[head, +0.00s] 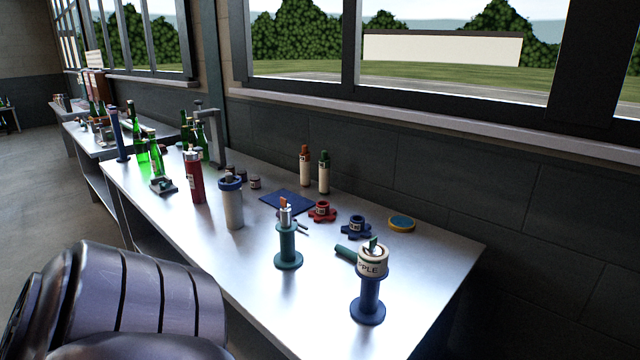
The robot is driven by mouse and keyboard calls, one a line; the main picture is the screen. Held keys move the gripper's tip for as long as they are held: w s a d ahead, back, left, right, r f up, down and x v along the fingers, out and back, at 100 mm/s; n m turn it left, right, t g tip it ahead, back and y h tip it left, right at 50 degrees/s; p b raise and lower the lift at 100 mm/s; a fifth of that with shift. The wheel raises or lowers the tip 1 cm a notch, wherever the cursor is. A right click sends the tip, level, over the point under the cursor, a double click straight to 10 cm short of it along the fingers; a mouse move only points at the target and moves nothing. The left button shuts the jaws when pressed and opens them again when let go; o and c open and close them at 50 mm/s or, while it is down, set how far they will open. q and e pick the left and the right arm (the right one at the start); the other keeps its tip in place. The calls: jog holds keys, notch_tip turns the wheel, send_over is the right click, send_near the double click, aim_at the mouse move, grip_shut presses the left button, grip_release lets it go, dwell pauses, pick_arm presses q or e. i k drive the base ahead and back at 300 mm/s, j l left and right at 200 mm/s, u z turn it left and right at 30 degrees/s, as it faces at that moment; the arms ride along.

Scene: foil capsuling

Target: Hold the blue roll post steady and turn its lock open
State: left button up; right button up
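The blue roll post (368,299) stands upright on a round blue base near the right front of the metal table. A pale roll (372,262) with dark lettering ending in "PPLE" sits around its top. A small dark green tab (374,244), perhaps the lock, sticks up from the top centre; I cannot tell whether it is locked. A teal post (288,248) with a silver top and an orange tab stands to its left. Neither of my grippers is in view. A large link of my own arm fills the lower left, apart from the post.
A teal handle-like piece (346,253) lies close behind the blue post. Blue (356,228) and red (322,211) knobs, a yellow-rimmed disc (401,223) and two bottles (324,172) are behind. A white-grey canister (232,204) stands left. The table (440,258) is bare right of the post.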

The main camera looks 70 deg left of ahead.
aim_at(370, 247)
jog(key=i+u, duration=0.1)
jog(key=u, duration=0.35)
jog(key=i+u, duration=0.1)
jog(key=u, duration=0.35)
jog(key=i+l+u, duration=0.1)
jog(key=u, duration=0.35)
